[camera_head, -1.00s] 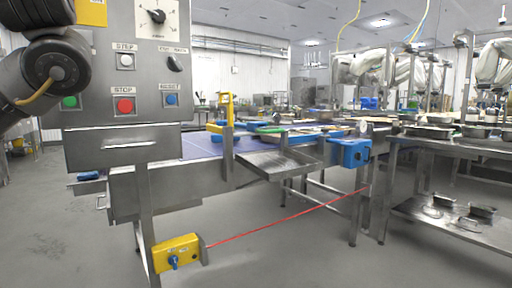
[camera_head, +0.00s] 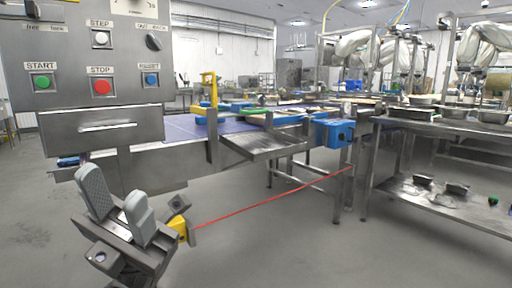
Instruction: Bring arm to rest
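My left gripper (camera_head: 116,212) is low at the left of the head view, pointing up. Its two grey finger pads stand apart with nothing between them. It is in front of the lower part of the control cabinet (camera_head: 82,128), below the drawer-like panel, and hides most of the yellow switch box (camera_head: 178,229). My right gripper is out of view.
The control cabinet carries a green START button (camera_head: 42,82), a red STOP button (camera_head: 102,87) and a blue RESET button (camera_head: 151,80). A conveyor (camera_head: 190,128) runs behind it. A red cord (camera_head: 270,204) stretches across. A steel table (camera_head: 450,128) stands right; the floor between is clear.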

